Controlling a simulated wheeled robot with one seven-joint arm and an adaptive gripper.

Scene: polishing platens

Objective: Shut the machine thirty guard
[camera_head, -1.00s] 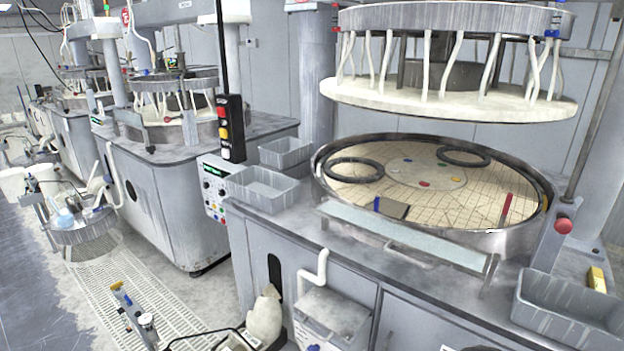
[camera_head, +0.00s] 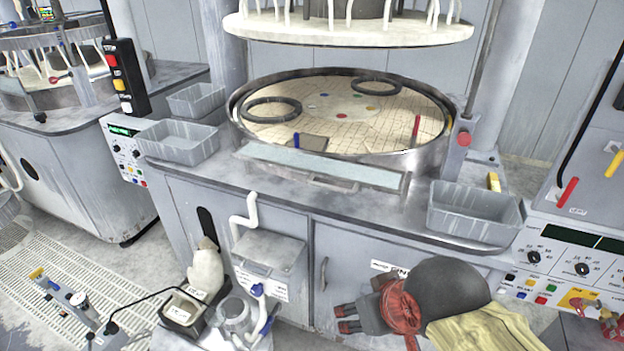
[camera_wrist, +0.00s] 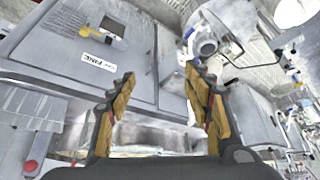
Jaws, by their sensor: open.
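A pale, clear guard panel (camera_head: 320,165) lies along the front rim of the large polishing machine's platen (camera_head: 340,115) in the head view. It looks tilted outward, with a handle (camera_head: 335,184) below it. I cannot read a machine number. My gripper (camera_head: 347,318) is low in front of the cabinet, below and apart from the guard. In the wrist view my gripper (camera_wrist: 160,98) has its two fingers spread, with nothing between them. The guard cannot be made out clearly in the wrist view.
Grey bins (camera_head: 180,142) stand left of the platen, and another bin (camera_head: 474,212) stands right of it. A control panel (camera_head: 575,265) is at the right. A small cart with a white bottle (camera_head: 206,268) and jar (camera_head: 233,312) stands at the lower left, near my gripper.

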